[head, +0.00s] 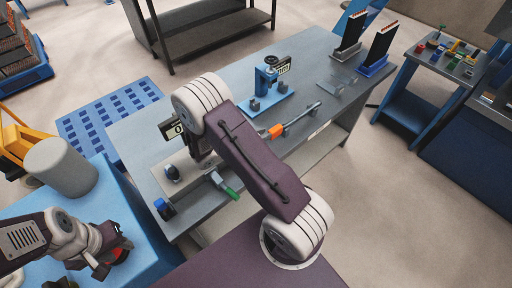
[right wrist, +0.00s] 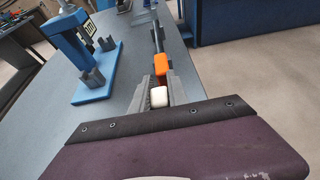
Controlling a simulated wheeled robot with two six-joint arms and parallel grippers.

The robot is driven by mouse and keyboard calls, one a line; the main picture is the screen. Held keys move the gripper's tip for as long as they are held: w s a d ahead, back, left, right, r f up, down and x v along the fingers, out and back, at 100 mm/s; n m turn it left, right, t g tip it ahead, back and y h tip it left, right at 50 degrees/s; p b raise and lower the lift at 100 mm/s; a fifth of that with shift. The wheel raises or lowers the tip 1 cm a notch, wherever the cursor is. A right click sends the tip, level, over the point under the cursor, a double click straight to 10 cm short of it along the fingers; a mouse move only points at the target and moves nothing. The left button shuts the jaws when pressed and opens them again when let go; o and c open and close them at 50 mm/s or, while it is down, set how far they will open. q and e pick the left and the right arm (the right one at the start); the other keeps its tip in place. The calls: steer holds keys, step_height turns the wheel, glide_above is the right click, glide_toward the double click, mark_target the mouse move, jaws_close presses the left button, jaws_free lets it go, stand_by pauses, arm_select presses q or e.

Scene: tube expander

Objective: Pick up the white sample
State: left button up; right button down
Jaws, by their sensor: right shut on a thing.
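The white sample (right wrist: 158,97) is a small pale block between the fingertips of my right gripper (right wrist: 159,94) in the right wrist view. The gripper is shut on it, with a finger on either side. In the head view my own right arm covers most of that gripper, and I cannot make out the sample there. My left gripper (head: 112,262) is at the lower left of the head view, over the blue surface. Its fingers are too small and dark to tell whether they are open or shut.
On the grey table (head: 310,75) stand a blue press-like stand (head: 268,88) and an orange-handled tool (head: 275,131), which also lies just beyond my right fingertips (right wrist: 161,65). A green-handled tool (head: 228,190) is near the front edge. A grey cylinder (head: 62,167) stands at left.

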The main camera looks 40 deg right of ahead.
stand_by(0.4)
steer(key=s+a+r+p, duration=0.1)
steer(key=s+a+r, duration=0.6)
steer(key=a+r, duration=0.2)
step_height(320, 180, up, 2)
steer(key=shift+p, duration=0.35)
steer(key=shift+s+a, duration=0.1)
step_height(320, 180, up, 5)
steer(key=p, duration=0.5)
steer(key=w+a+f+p, duration=0.1)
steer(key=w+a+p, duration=0.2)
steer(key=w, duration=1.2)
steer(key=a, duration=0.2)
steer(key=shift+a, duration=0.3)
